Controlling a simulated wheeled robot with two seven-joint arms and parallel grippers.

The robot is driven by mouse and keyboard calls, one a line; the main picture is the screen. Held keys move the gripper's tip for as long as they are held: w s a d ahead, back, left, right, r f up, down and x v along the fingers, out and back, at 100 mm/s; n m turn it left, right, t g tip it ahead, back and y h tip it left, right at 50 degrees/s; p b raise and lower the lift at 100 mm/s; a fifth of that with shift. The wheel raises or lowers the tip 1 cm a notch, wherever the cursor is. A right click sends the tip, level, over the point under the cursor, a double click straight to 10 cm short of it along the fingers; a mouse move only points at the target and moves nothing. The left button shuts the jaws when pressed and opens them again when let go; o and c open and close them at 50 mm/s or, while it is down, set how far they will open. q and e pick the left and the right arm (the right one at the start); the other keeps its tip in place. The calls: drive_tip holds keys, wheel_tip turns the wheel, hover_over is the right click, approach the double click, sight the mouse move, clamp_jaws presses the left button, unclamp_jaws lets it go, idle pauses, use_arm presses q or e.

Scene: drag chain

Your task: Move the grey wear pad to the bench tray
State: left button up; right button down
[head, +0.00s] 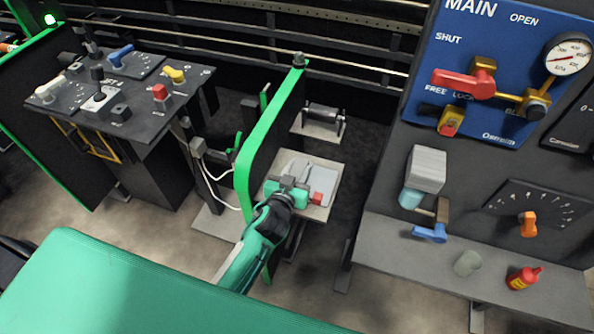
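My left gripper (295,188) reaches over a small bench in the middle of the head view. Its green and dark wrist covers part of a pale grey tray (325,182) on that bench. Small grey parts show at the gripper's fingers, but I cannot tell finger from held piece, or whether the gripper is open or shut. I cannot single out the grey wear pad for certain. A red block (317,198) shows right beside the gripper, over the tray. My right gripper is not in view.
A green-edged upright panel (265,140) stands close left of my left arm. A grey console (125,85) with levers is at the left.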

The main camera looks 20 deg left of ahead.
use_arm(q)
drive_tip(key=c, duration=0.3)
drive_tip(key=shift+s, duration=0.4)
drive_tip(key=shift+s+a, duration=0.1)
drive_tip(key=shift+s, duration=3.4)
drive_tip(key=shift+s+a, duration=0.1)
drive_tip(key=shift+s, duration=1.4)
drive_tip(key=shift+s, duration=0.3)
drive_tip(key=s, duration=0.5)
